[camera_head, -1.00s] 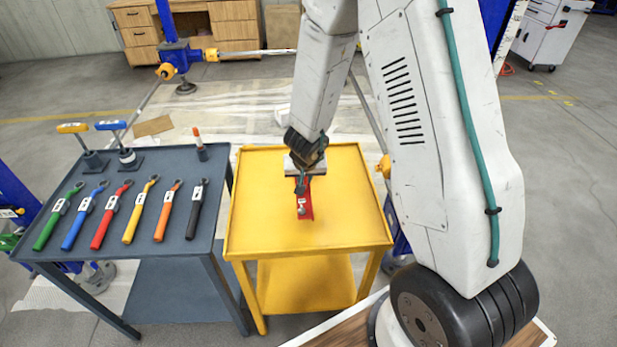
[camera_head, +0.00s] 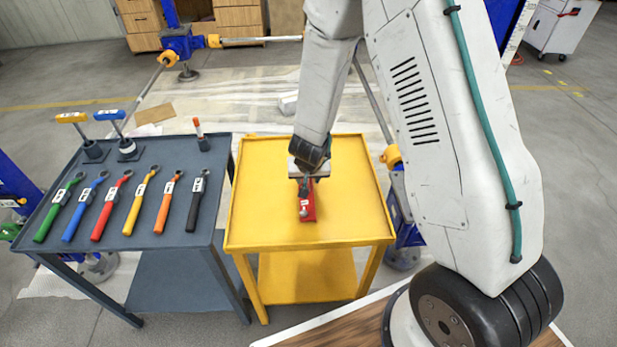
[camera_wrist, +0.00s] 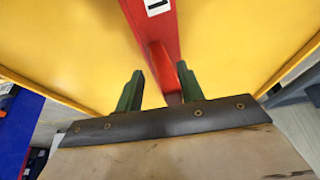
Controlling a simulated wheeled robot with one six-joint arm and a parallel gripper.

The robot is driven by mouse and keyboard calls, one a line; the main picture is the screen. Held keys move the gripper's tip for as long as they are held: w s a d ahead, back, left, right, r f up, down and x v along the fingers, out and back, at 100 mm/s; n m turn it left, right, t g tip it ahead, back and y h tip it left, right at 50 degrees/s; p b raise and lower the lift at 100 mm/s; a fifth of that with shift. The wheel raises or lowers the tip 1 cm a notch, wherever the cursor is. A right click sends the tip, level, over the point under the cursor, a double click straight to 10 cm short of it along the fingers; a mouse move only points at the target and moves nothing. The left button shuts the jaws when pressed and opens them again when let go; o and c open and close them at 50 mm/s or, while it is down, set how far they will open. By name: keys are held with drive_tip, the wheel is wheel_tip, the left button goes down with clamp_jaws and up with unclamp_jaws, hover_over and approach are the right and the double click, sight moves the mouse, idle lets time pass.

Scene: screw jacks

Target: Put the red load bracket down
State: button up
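The red load bracket (camera_head: 307,207) is over the yellow table (camera_head: 262,205), near its middle. It is a red bar with a white label and a small pale knob near its front end. My gripper (camera_head: 305,181) is at the bracket's back end, pointing down.
A dark grey table (camera_head: 220,190) stands to the left with several coloured-handled tools and two T-handled pieces (camera_head: 118,128). A blue screw jack (camera_head: 183,45) stands behind. The yellow tabletop is clear around the bracket.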

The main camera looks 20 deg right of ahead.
drive_tip(key=s+a+r+n+t+y, duration=0.15)
drive_tip(key=a+r, duration=0.25)
drive_tip(key=r, duration=0.9)
drive_tip(key=s+a+r+n+t+y, duration=0.1)
drive_tip(key=s+a+r+t+y, duration=0.15)
drive_tip(key=r, duration=0.95)
drive_tip(key=s+a+r+n+g+y, duration=0.2)
drive_tip(key=s+a+r+y, duration=0.1)
drive_tip(key=s+r, duration=0.3)
drive_tip(key=s+d+r+g+h, duration=0.1)
drive_tip(key=s+d+g+h, duration=0.1)
drive_tip(key=s+d, duration=0.4)
drive_tip(key=s+d+r+g+h, duration=0.2)
drive_tip(key=s+d, duration=0.4)
drive_tip(key=s, duration=0.9)
drive_tip(key=shift+d+r+m+g+h, duration=0.15)
drive_tip(key=shift+r+m+g+h, duration=0.15)
drive_tip(key=shift+m+g+h, duration=0.35)
